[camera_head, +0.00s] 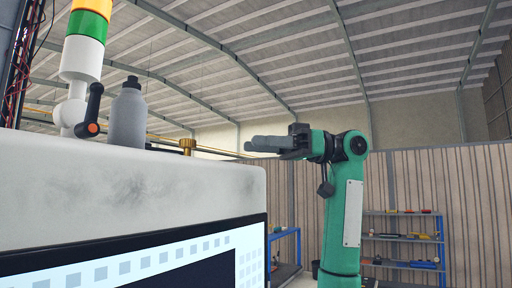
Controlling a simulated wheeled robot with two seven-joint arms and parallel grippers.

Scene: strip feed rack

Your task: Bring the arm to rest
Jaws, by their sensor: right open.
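My right arm (343,215) is green and rises from the bottom edge at right of centre. It bends at the top, and its dark right gripper (264,143) points left, level with the top of a white machine cabinet. The gripper is open, with nothing seen between its grey fingers. It shows to the right of the cabinet, in front of the far wall. My left gripper is not in view.
The white cabinet (120,185) with a screen (150,268) fills the left. A grey bottle (127,118), a signal light (84,45) and a brass fitting (187,146) show at its top. Blue shelves (405,238) stand behind my right arm. Space above the gripper looks clear.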

